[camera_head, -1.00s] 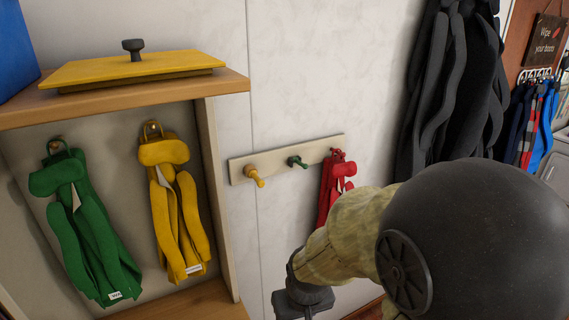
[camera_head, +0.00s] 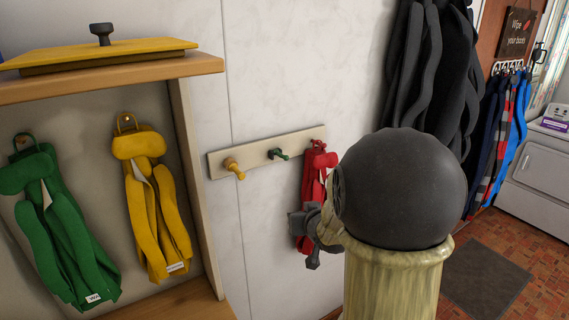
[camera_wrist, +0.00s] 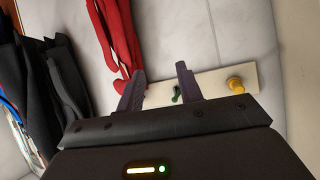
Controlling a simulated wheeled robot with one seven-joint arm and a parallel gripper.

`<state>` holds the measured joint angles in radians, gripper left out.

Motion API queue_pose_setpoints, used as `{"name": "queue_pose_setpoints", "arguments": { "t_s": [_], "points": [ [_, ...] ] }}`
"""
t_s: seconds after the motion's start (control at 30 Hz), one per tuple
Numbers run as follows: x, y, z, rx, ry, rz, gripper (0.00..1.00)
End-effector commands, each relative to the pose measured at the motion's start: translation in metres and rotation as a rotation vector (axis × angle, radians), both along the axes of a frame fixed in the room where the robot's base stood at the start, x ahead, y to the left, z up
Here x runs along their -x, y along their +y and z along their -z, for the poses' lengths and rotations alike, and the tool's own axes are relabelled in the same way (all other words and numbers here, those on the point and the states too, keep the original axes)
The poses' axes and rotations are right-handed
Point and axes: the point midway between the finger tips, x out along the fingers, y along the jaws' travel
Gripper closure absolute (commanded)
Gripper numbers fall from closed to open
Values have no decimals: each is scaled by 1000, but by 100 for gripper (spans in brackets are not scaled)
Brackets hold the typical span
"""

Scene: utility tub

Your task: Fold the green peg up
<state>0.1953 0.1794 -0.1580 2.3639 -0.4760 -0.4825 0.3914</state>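The green peg (camera_head: 279,154) sticks out from the middle of a pale rail (camera_head: 228,159) on the wall. A yellow peg (camera_head: 234,168) is to its left, and a red coat (camera_head: 312,190) hangs to its right. In the head view my gripper (camera_head: 304,220) is below and right of the green peg, partly in front of the red coat. In the wrist view my gripper (camera_wrist: 160,74) is open and its fingers are apart. The green peg (camera_wrist: 177,95) shows between the fingers, nearer the right one, with nothing held. The rail and the yellow peg (camera_wrist: 235,84) lie beyond.
A wooden cubby (camera_head: 196,180) at left holds green (camera_head: 62,235) and yellow (camera_head: 155,200) coats, with a yellow lid (camera_head: 95,55) on top. Dark coats (camera_head: 425,70) hang right of the rail.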

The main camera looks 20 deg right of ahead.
Motion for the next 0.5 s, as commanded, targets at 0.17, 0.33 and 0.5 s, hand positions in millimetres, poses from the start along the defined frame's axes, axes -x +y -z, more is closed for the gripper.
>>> {"name": "queue_pose_setpoints", "arguments": {
  "t_s": [0.17, 0.33, 0.5],
  "points": [
    [-31, -35, -27, -40, -262, -62, 64],
    [-38, -52, -51, -103, -444, -170, 64],
    [-35, -56, -62, -147, -519, -242, 64]
  ]
}}
